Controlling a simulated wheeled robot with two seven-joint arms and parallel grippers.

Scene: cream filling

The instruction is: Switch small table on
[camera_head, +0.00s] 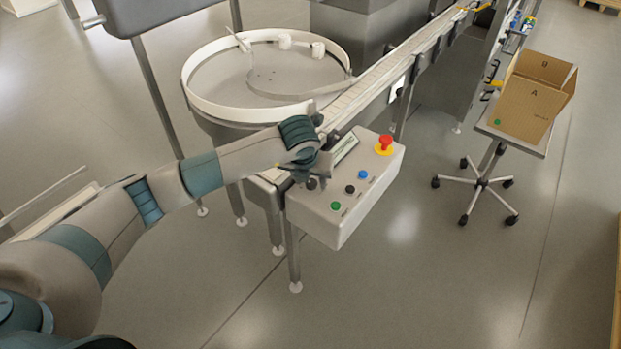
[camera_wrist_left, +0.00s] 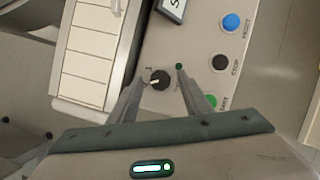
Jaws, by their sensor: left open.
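A pale control box (camera_head: 345,205) stands at the end of the conveyor. It carries a green button (camera_head: 335,206), a black button (camera_head: 350,189), a blue button (camera_head: 363,174) and a red mushroom button (camera_head: 384,145) on yellow. My left gripper (camera_head: 312,180) is over the box's left part. In the left wrist view my left gripper (camera_wrist_left: 160,73) is open, with its fingers on either side of a black rotary knob (camera_wrist_left: 160,80). I cannot tell whether they touch it. A small green light (camera_wrist_left: 179,66) is by the right fingertip.
A round table (camera_head: 225,75) with a white rim stands behind the box. The conveyor (camera_head: 375,82) runs to the upper right. A cardboard box (camera_head: 535,97) sits on a wheeled stand at the right. The floor in front is clear.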

